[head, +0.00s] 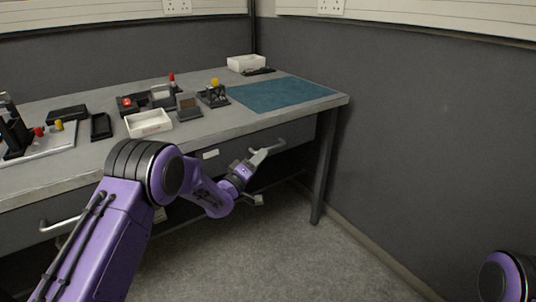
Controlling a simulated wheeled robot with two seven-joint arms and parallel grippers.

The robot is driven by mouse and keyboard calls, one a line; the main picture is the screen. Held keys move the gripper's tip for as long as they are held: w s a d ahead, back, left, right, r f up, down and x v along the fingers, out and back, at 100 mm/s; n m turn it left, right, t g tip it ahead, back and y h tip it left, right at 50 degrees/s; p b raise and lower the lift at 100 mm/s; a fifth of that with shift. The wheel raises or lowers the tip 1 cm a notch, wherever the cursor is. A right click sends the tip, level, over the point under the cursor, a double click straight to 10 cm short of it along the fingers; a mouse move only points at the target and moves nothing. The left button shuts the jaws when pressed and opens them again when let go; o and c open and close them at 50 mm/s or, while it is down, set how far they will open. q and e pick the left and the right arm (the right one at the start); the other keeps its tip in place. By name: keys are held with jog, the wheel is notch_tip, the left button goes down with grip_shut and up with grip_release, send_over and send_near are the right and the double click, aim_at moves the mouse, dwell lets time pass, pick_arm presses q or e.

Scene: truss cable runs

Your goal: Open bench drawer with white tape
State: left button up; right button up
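The bench (60,178) has a grey drawer front (300,133) under its right part, with a small white tape label (210,154) on it. This drawer looks shut. Its metal bar handle (279,145) sits right of the label. My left gripper (261,157) is at the handle's left end, and its fingers overlap the handle in the head view. I cannot tell whether they are closed around it or only beside it. Part of the drawer front is hidden behind my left arm. My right gripper is out of view; only part of my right arm shows at lower right.
Another bar handle (60,224) is on the bench front at left. The bench top holds a white tray (148,123), small devices, a blue mat (280,94) and a white box (246,63). A bench leg (325,165) stands at right. The carpet (270,255) in front is clear.

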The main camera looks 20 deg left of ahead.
aim_at(268, 149)
pick_arm(q)
jog(key=x, duration=0.5)
jog(key=shift+w+f, duration=0.1)
grip_shut()
